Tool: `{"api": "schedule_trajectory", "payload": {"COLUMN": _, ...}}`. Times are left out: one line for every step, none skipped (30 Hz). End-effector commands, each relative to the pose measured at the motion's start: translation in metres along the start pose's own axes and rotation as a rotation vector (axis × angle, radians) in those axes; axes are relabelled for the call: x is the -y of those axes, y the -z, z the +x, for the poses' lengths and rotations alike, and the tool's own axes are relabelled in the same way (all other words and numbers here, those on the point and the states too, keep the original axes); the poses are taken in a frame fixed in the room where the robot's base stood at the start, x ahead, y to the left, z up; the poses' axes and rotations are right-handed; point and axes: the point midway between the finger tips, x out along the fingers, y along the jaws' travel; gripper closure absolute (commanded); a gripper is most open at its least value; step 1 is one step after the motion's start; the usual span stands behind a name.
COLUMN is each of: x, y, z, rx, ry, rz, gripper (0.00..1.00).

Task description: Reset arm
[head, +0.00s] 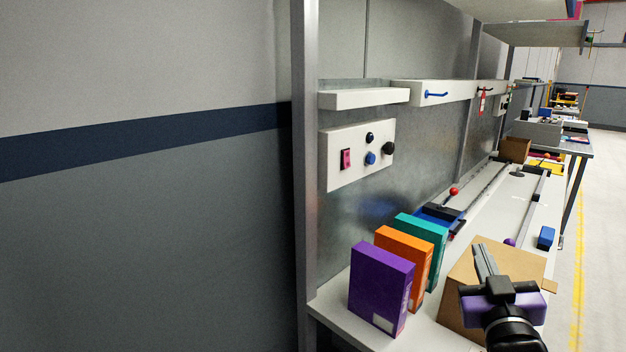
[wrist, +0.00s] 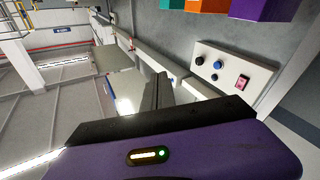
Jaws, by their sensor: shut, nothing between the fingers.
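My gripper (head: 484,262) shows in the head view at the lower right, above a brown cardboard box (head: 467,272) on the bench. Its two fingers are together and nothing is between them. In the wrist view the dark fingers (wrist: 158,92) rise over the purple gripper body, close together and empty. The wrist picture is turned over, with the bench wall and its panel at the upper right. The gripper and forearm hide part of the box, so I cannot tell whether they touch it.
Purple (head: 381,288), orange (head: 408,263) and teal (head: 425,240) binders stand left of the box. A switch panel (head: 357,155) and shelf (head: 363,98) are on the wall behind. A blue block (head: 545,238) lies near the bench's right edge. Open floor (head: 604,230) lies to the right.

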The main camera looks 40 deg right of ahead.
Motion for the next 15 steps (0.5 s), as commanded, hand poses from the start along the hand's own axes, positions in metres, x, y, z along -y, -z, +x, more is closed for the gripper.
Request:
{"api": "schedule_trajectory", "payload": {"x": 0.021, "y": -0.003, "z": -0.013, "rx": -0.020, "ry": 0.072, "rz": -0.012, "gripper": 1.00}}
{"api": "schedule_trajectory", "payload": {"x": 0.034, "y": -0.004, "z": -0.022, "rx": -0.036, "ry": 0.114, "rz": -0.015, "gripper": 1.00}}
{"api": "schedule_trajectory", "payload": {"x": 0.050, "y": -0.005, "z": -0.035, "rx": -0.056, "ry": 0.172, "rz": -0.016, "gripper": 1.00}}
{"api": "schedule_trajectory", "payload": {"x": 0.061, "y": -0.006, "z": -0.045, "rx": -0.068, "ry": 0.213, "rz": -0.016, "gripper": 1.00}}
{"api": "schedule_trajectory", "payload": {"x": 0.073, "y": -0.008, "z": -0.056, "rx": -0.080, "ry": 0.255, "rz": -0.012, "gripper": 1.00}}
{"api": "schedule_trajectory", "payload": {"x": 0.086, "y": -0.010, "z": -0.071, "rx": -0.093, "ry": 0.308, "rz": -0.005, "gripper": 1.00}}
{"api": "schedule_trajectory", "payload": {"x": 0.095, "y": -0.012, "z": -0.084, "rx": -0.100, "ry": 0.346, "rz": 0.001, "gripper": 1.00}}
{"api": "schedule_trajectory", "payload": {"x": 0.103, "y": -0.014, "z": -0.096, "rx": -0.106, "ry": 0.383, "rz": 0.009, "gripper": 1.00}}
{"api": "schedule_trajectory", "payload": {"x": 0.114, "y": -0.017, "z": -0.113, "rx": -0.113, "ry": 0.430, "rz": 0.021, "gripper": 1.00}}
{"api": "schedule_trajectory", "payload": {"x": 0.120, "y": -0.019, "z": -0.126, "rx": -0.114, "ry": 0.464, "rz": 0.032, "gripper": 1.00}}
{"api": "schedule_trajectory", "payload": {"x": 0.126, "y": -0.021, "z": -0.139, "rx": -0.114, "ry": 0.497, "rz": 0.043, "gripper": 1.00}}
{"api": "schedule_trajectory", "payload": {"x": 0.132, "y": -0.024, "z": -0.156, "rx": -0.112, "ry": 0.538, "rz": 0.059, "gripper": 1.00}}
{"api": "schedule_trajectory", "payload": {"x": 0.136, "y": -0.026, "z": -0.169, "rx": -0.109, "ry": 0.568, "rz": 0.071, "gripper": 1.00}}
{"api": "schedule_trajectory", "payload": {"x": 0.140, "y": -0.028, "z": -0.182, "rx": -0.104, "ry": 0.596, "rz": 0.084, "gripper": 1.00}}
{"api": "schedule_trajectory", "payload": {"x": 0.143, "y": -0.032, "z": -0.200, "rx": -0.094, "ry": 0.632, "rz": 0.101, "gripper": 1.00}}
